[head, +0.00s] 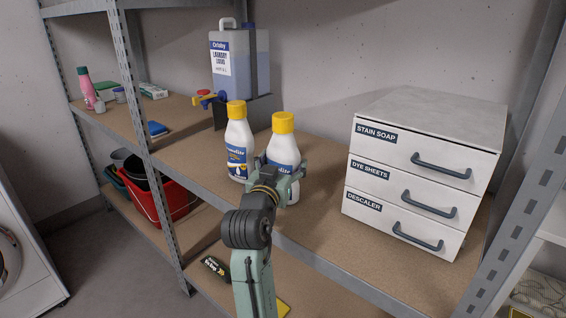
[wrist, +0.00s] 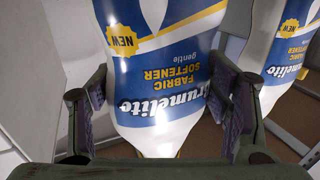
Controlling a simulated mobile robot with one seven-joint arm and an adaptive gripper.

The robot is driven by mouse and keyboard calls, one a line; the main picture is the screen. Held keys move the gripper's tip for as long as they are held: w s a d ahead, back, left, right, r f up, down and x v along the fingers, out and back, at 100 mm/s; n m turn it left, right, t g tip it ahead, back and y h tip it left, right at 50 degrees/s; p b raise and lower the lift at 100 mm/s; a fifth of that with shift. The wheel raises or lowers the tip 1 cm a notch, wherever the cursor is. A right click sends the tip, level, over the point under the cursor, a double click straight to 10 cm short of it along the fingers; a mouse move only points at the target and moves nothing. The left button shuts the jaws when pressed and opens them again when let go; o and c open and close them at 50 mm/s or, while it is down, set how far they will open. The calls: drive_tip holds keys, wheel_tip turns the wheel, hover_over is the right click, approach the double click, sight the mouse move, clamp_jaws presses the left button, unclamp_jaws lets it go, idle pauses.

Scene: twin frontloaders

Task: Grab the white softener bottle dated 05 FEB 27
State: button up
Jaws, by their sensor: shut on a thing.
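Two white softener bottles with yellow caps and blue labels stand upright side by side on the middle shelf. My gripper (head: 279,172) is shut on the right bottle (head: 284,149), with a finger on each side of its body. In the wrist view this held bottle (wrist: 165,75) fills the middle, its "Drumelito fabric softener gentle" label upside down. The left bottle (head: 239,138) stands close by, apart from my gripper; it shows at the right edge of the wrist view (wrist: 290,50). No date can be read on either bottle.
A white drawer box (head: 432,98) labelled stain soap, dye sheets and descaler stands to the right. A laundry liquid jug (head: 236,85) with a tap stands behind left. A shelf post (head: 135,95) rises at left. The shelf's front edge (head: 330,262) runs below the bottles.

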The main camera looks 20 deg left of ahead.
drive_tip(key=c, duration=1.1)
drive_tip(key=shift+r, duration=0.15)
